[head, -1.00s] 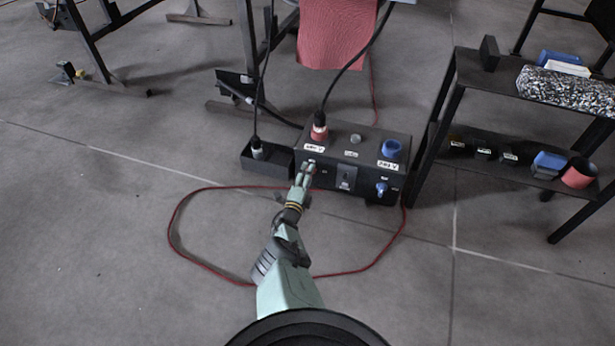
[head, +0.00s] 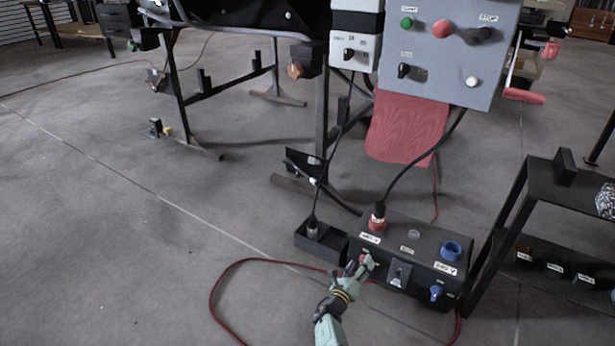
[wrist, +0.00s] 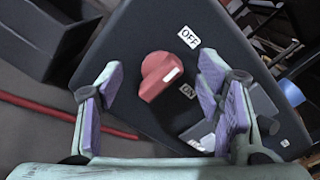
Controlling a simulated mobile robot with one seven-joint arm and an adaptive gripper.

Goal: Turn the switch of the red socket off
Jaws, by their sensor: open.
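The black power box (head: 425,244) stands on the floor and carries a red socket (head: 377,218) with a plug and cable in it. The red rotary switch (wrist: 156,75) is on its front face, between my open fingers in the wrist view. The switch's white mark points toward the ON label (wrist: 188,91); the OFF label (wrist: 188,37) is above it. My gripper (head: 359,267) is open at the box's front left. It also shows in the wrist view (wrist: 160,98), with a finger either side of the switch and visible gaps. In the head view the fingers mostly hide the switch.
A red cable (head: 216,290) loops over the floor. A black shelf (head: 540,185) stands at the right.

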